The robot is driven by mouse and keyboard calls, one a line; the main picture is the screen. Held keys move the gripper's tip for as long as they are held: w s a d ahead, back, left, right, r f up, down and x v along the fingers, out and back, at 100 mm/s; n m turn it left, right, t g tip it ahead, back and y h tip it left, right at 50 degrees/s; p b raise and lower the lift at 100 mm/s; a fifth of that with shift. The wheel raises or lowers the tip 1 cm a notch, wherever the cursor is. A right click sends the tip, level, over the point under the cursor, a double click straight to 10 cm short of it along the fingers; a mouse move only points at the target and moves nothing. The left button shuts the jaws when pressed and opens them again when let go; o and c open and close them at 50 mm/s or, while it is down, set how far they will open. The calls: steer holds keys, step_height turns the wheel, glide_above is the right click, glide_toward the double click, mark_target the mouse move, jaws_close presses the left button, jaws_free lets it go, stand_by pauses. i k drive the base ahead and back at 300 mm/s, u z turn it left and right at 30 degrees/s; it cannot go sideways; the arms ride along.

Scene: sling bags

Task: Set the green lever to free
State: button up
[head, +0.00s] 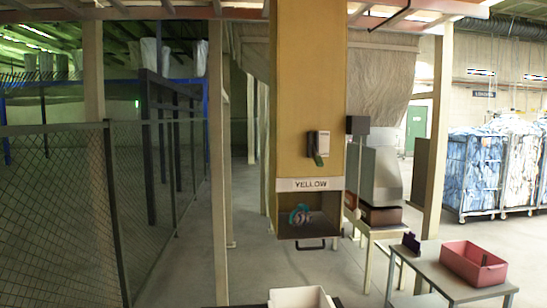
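A small green lever (319,160) shows in the head view, hanging down at the underside of a white and dark box (318,143). The box is mounted on the front of a tall yellow-brown column (297,90). The lever is small here, and I cannot read any marking for its positions. Below it on the column is a white sign (310,184) reading "YELLOW". My gripper is not in view.
Under the sign is an open bay with a teal bundle (300,214) inside and a dark handle (310,246) below. A white bin (300,298) is at the bottom edge. A grey table (440,262) with a red tray (473,264) stands right. Mesh fence (60,200) stands left.

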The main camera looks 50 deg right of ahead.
mark_target(318, 159)
steer(key=z, duration=0.3)
steer(key=i, duration=1.35)
steer(key=z, duration=1.75)
steer(key=i, duration=0.9)
steer(key=z, duration=0.85)
